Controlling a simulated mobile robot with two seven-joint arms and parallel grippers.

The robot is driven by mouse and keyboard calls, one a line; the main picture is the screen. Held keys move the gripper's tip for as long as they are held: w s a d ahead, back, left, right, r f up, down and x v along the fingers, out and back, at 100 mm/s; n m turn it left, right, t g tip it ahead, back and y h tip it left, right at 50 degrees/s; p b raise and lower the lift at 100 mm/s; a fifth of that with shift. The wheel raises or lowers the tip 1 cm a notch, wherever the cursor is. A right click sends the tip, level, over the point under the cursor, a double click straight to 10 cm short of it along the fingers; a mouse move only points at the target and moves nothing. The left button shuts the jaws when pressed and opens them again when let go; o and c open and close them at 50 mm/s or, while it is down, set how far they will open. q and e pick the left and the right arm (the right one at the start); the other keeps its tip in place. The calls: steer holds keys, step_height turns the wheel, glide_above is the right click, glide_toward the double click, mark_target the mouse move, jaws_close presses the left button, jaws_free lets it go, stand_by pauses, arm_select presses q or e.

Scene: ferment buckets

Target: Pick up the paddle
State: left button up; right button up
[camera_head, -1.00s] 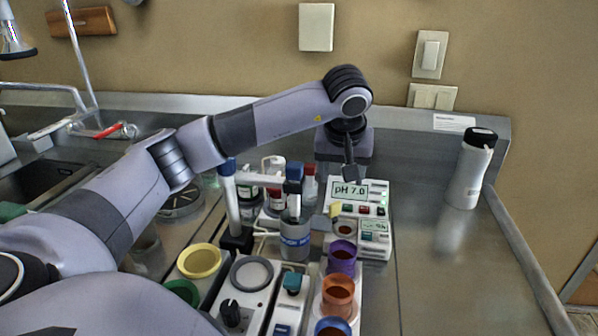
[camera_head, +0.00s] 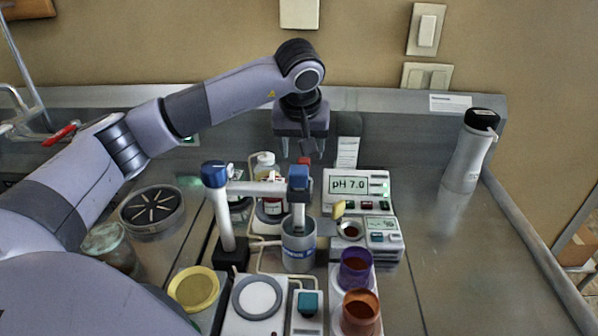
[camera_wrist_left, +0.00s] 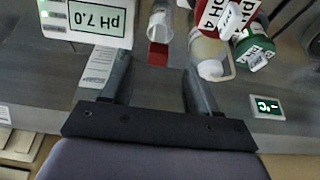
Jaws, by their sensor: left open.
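I cannot tell for sure which thing is the paddle; a small yellow-ended piece (camera_head: 339,209) standing at a small cup (camera_head: 351,230) in front of the pH meter (camera_head: 357,190) may be it. My left gripper (camera_head: 299,147) hangs pointing down behind the bench equipment, left of the meter and apart from the yellow piece. It is open and empty. In the left wrist view my left gripper (camera_wrist_left: 157,68) shows its two fingers spread, with a clear tube with a red end (camera_wrist_left: 158,52) beyond the gap. My right gripper is out of view.
A stand with blue caps (camera_head: 214,175) and a grey beaker (camera_head: 299,250) are in front of my gripper. Purple (camera_head: 355,268) and orange (camera_head: 361,310) cups stand at the front. A white bottle (camera_head: 468,155) stands at right. The right counter is mostly clear.

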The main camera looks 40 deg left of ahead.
mark_target(304, 161)
arm_select(q)
steer(key=p+x, duration=0.1)
steer(key=x, duration=0.5)
steer(key=shift+w+f, duration=0.15)
steer(key=shift+w, duration=0.1)
steer(key=shift+c, duration=0.3)
steer(key=c, duration=1)
